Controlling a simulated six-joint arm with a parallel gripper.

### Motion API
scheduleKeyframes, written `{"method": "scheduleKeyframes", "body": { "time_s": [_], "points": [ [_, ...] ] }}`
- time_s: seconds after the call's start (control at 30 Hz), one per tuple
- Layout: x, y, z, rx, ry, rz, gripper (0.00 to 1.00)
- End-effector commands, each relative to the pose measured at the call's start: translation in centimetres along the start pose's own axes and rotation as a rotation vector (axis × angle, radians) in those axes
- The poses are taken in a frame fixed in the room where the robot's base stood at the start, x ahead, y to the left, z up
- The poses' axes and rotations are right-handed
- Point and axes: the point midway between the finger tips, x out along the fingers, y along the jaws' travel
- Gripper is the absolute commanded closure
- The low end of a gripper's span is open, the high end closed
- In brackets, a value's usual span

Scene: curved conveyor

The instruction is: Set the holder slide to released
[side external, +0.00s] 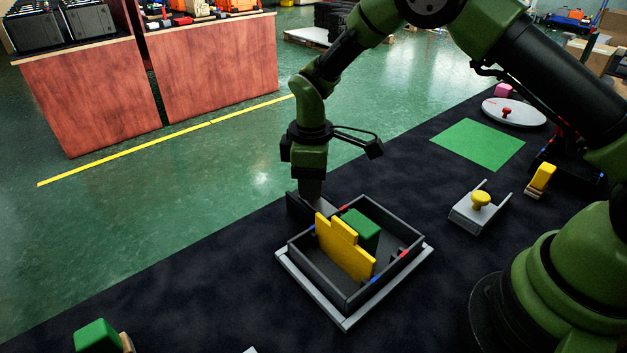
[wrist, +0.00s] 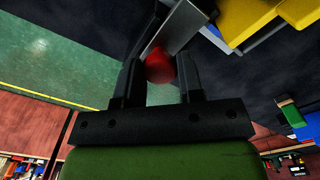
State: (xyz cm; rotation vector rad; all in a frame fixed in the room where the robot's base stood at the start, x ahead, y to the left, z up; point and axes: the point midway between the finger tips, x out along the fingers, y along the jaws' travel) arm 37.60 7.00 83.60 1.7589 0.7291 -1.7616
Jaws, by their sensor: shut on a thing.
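The holder is a black open tray (side external: 384,286) on a light grey base (side external: 341,322) in the side external view. It holds a yellow stepped plate (side external: 345,250) and a green block (side external: 361,228). My gripper (side external: 312,200) points down at the tray's back-left corner; its fingertips are hidden there. In the wrist view my gripper (wrist: 161,80) is shut on a red knob (wrist: 159,66), which sits between the two fingers at the end of a grey strip (wrist: 189,22). A yellow piece (wrist: 243,18) shows beside the strip. The slide's setting cannot be read.
A grey bracket (side external: 470,215) with a yellow knob (side external: 481,198) stands right of the tray, near another yellow piece (side external: 542,177). A green mat (side external: 478,145) and a white disc (side external: 515,112) lie behind. A green block (side external: 97,336) is front left. Dark surface between is clear.

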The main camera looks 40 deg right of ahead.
Motion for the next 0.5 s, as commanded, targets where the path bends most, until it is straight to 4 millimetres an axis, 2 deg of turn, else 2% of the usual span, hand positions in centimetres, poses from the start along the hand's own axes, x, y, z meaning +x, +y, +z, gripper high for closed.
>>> {"method": "scheduleKeyframes", "body": {
  "time_s": [0.2, 0.5],
  "points": [
    [0.0, 1.6, -1.6, -0.001, 0.004, 0.003, 1.0],
    [-0.1, 2.1, -2.2, -0.004, 0.008, 0.007, 1.0]
  ]
}}
